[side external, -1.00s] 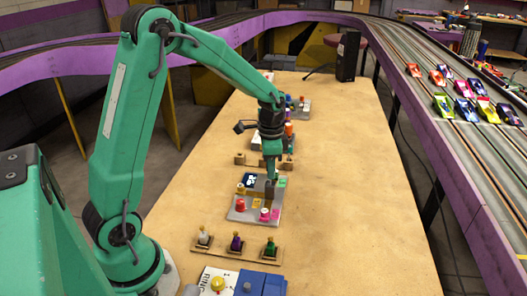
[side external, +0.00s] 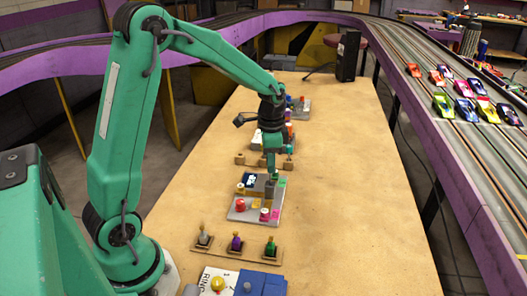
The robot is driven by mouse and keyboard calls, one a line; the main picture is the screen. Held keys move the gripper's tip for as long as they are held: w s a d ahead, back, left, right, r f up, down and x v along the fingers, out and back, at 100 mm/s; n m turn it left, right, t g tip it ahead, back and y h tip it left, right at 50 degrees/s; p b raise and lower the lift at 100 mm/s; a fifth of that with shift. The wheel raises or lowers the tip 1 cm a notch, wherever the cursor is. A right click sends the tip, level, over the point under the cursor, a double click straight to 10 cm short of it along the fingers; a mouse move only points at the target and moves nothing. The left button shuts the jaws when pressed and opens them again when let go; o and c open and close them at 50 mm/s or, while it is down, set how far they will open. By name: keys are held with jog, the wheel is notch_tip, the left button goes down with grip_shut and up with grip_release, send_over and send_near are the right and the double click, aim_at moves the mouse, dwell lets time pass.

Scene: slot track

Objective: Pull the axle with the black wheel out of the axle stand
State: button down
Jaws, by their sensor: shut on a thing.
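My gripper (side external: 271,178) points down over the far right part of a grey board (side external: 240,214) in the middle of the table. It is shut on a small dark piece, which I take to be the axle with the black wheel (side external: 270,187). The piece is tiny and partly hidden by the fingers. I cannot tell whether its lower end is clear of the board. I cannot pick out the axle stand for certain among the small blocks on the board.
A red knob (side external: 241,205) and a pink-and-white knob (side external: 265,214) stand on the board. Brown wooden blocks (side external: 240,159) stand behind the gripper. The table's right side is clear.

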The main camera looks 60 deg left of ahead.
jog(key=shift+r, duration=1.5)
